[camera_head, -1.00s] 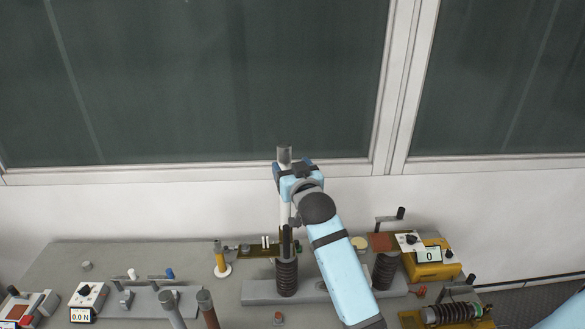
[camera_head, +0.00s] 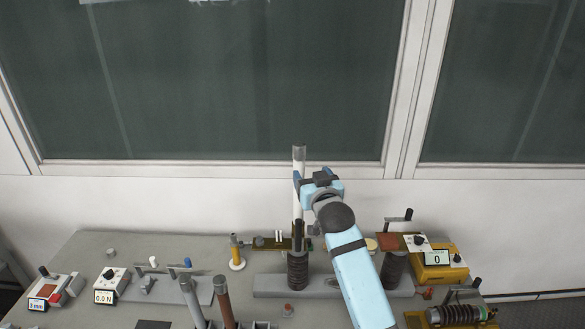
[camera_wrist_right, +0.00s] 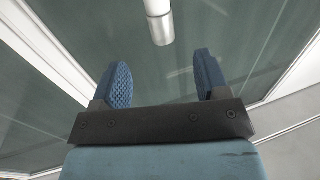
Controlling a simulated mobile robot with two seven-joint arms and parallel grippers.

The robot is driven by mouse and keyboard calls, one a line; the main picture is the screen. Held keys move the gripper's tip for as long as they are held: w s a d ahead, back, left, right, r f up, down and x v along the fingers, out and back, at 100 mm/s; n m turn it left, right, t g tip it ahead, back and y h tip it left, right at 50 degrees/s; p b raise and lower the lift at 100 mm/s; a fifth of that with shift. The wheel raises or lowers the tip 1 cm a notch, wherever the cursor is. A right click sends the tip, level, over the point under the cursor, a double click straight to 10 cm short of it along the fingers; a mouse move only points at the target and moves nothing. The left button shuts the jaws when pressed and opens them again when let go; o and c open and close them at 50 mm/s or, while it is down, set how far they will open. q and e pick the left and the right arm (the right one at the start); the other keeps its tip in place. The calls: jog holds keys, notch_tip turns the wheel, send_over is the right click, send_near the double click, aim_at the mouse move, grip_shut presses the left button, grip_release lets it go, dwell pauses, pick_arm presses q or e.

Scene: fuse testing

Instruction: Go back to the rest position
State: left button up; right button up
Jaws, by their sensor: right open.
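My right gripper (camera_head: 318,178) is raised over the middle of the bench, on the end of the light blue arm that comes in from the lower right. In the right wrist view its two blue finger pads (camera_wrist_right: 160,82) stand wide apart with nothing between them. A white fuse tube with a grey metal cap (camera_head: 299,153) stands upright just left of the gripper, above the dark ribbed insulator (camera_head: 298,270). The capped tube also shows ahead of the fingers in the right wrist view (camera_wrist_right: 158,22). My left gripper is not seen.
The grey bench (camera_head: 90,250) carries a yellow meter reading 0 (camera_head: 437,258) at right and a 0.0 N gauge (camera_head: 107,285) at left. Two tubes, grey (camera_head: 192,300) and brown (camera_head: 225,300), stand at the front. A dark window (camera_head: 220,80) is behind.

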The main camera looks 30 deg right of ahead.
jog(key=s+a+f+n+g+y, duration=0.25)
jog(key=s+a+f, duration=0.35)
jog(key=s+f, duration=0.55)
jog(key=s+a+f+n+g+y, duration=0.25)
jog(key=s+a+f, duration=0.45)
jog(key=f, duration=0.8)
jog(key=s+a+f+y, duration=0.1)
jog(key=s+a+f, duration=0.1)
jog(key=s, duration=0.4)
jog(key=s+a+f+g+y, duration=0.1)
jog(key=s+a+f, duration=0.1)
jog(key=s+f, duration=0.2)
jog(key=s, duration=0.3)
jog(key=shift+a+f+n+y, duration=0.15)
jog(key=shift+f+n+y, duration=0.15)
jog(key=shift+n, duration=0.1)
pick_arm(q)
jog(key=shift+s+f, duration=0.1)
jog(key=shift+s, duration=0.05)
pick_arm(e)
jog(key=shift+s, duration=0.1)
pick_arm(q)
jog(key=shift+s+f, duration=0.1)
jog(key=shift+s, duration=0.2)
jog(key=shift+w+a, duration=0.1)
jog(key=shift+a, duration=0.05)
